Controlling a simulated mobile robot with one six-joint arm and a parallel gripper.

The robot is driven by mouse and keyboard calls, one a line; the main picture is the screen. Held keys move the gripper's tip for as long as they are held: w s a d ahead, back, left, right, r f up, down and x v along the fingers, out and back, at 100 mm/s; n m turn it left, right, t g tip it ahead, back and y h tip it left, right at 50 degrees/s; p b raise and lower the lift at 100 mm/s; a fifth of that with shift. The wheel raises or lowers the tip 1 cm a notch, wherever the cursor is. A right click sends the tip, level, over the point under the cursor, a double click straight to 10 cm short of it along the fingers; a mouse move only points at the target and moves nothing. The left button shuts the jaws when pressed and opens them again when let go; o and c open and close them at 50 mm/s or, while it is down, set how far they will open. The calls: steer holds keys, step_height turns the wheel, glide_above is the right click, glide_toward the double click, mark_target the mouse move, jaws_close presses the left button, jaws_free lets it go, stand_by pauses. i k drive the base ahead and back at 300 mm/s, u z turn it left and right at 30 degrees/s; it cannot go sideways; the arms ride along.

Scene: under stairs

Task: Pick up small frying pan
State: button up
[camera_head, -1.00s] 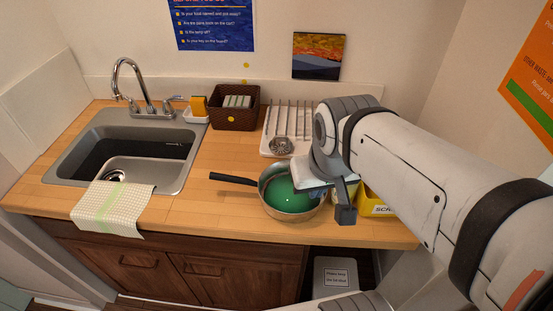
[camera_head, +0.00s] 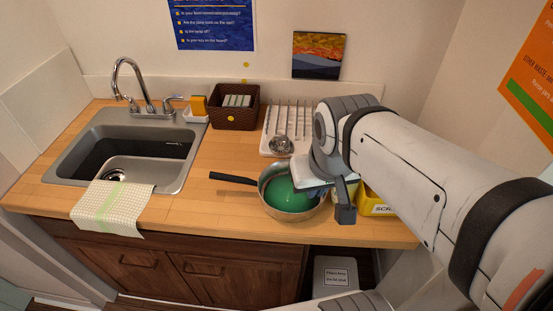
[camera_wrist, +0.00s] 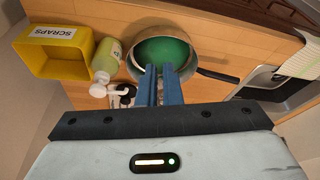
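The small frying pan (camera_head: 288,212) has a metal body, a green inside and a black handle pointing left. It rests near the counter's front edge; the wrist view also shows the pan (camera_wrist: 192,66). My gripper (camera_wrist: 161,72) has two blue fingers close together, with a narrow gap between them. Their tips overlap the pan's near side in the wrist view. Whether they touch or pinch its rim is not clear.
A yellow SCRAPS bin (camera_wrist: 52,52) and a bottle (camera_wrist: 106,60) stand close beside the pan. Behind it is a white drying rack (camera_head: 284,125). A brown basket (camera_head: 233,112) and a sink (camera_head: 125,150) lie to the left. The counter left of the handle is clear.

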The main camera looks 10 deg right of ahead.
mark_target(275, 185)
steer(key=u, duration=0.15)
steer(key=k, duration=0.55)
steer(key=z, duration=2.25)
steer(key=k, duration=1.15)
steer(key=u, duration=1.55)
steer(key=i, duration=1)
